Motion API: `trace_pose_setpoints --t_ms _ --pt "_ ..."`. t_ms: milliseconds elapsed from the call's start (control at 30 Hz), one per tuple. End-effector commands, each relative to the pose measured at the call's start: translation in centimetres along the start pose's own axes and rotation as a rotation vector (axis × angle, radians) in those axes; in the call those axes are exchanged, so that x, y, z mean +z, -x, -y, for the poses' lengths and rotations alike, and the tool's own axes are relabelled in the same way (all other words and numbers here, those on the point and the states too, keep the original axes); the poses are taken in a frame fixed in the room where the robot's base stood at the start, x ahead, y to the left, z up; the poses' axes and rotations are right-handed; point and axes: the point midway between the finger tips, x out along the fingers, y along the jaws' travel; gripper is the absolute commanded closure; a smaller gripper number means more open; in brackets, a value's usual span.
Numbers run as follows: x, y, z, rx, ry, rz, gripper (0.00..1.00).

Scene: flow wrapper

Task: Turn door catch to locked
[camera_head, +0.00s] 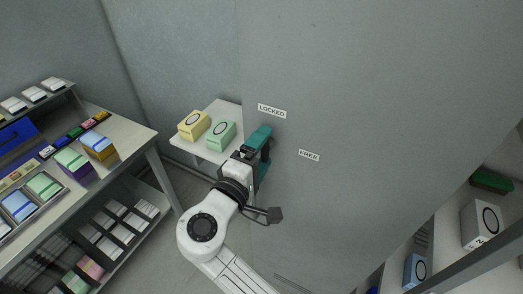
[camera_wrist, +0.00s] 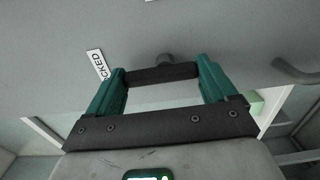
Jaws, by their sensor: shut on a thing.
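The door catch is a dark bar (camera_wrist: 162,73) with a round grey hub (camera_wrist: 165,59) behind it on the grey door (camera_head: 375,100). My gripper (camera_head: 262,150) is at the door face, its teal fingers shut on the bar from both ends in the wrist view (camera_wrist: 162,78). In the head view my gripper mostly hides the catch. A LOCKED label (camera_head: 272,111) is on the door just above my gripper, and it shows partly in the wrist view (camera_wrist: 97,64). A second small label (camera_head: 309,155) lies to the right; its word is hard to read. The catch's pointing direction is unclear.
A grey bent handle (camera_wrist: 296,73) sticks out at the right of the wrist view. A small table (camera_head: 214,117) with a yellow box (camera_head: 194,125) and a green box (camera_head: 221,135) stands behind my gripper. A loaded workbench (camera_head: 135,133) is at the left, shelves (camera_head: 447,258) at the right.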

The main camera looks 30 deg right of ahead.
Motion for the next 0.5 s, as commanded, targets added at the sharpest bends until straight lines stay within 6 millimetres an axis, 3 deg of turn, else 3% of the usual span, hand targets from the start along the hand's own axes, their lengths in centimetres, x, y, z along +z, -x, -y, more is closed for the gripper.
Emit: trace_pose_setpoints --t_ms 167,500 --pt "-0.13 0.08 0.04 0.0 0.002 -0.005 0.0" --pt "-0.11 0.78 0.14 0.001 0.001 -0.004 0.0"
